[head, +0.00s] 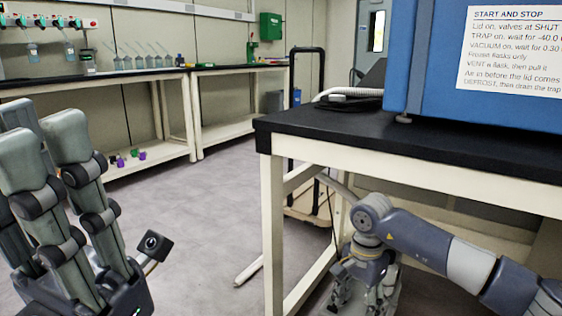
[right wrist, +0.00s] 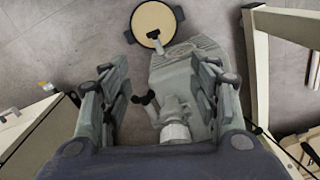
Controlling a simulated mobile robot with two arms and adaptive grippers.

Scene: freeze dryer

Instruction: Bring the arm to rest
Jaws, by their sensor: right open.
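My right arm reaches in from the right in the head view, below the bench top. My right gripper (head: 362,298) hangs with its fingers down beside the bench frame. In the right wrist view the right gripper (right wrist: 163,85) is open, its fingers wide apart with nothing held between them. A grey machine that looks like a pump lies below, between the fingers in that view; I cannot tell whether they touch it. My left gripper (head: 50,180) is at the left of the head view, fingers upward and partly cut off. Its opening is unclear, and no object shows in it.
A black-topped bench (head: 320,122) with pale legs stands close at right, carrying a blue machine (head: 432,60) with a sign (head: 512,50). The floor (head: 200,220) between it and the far benches is mostly clear. A round tan-topped object (right wrist: 153,24) lies beyond the grey machine (right wrist: 185,75).

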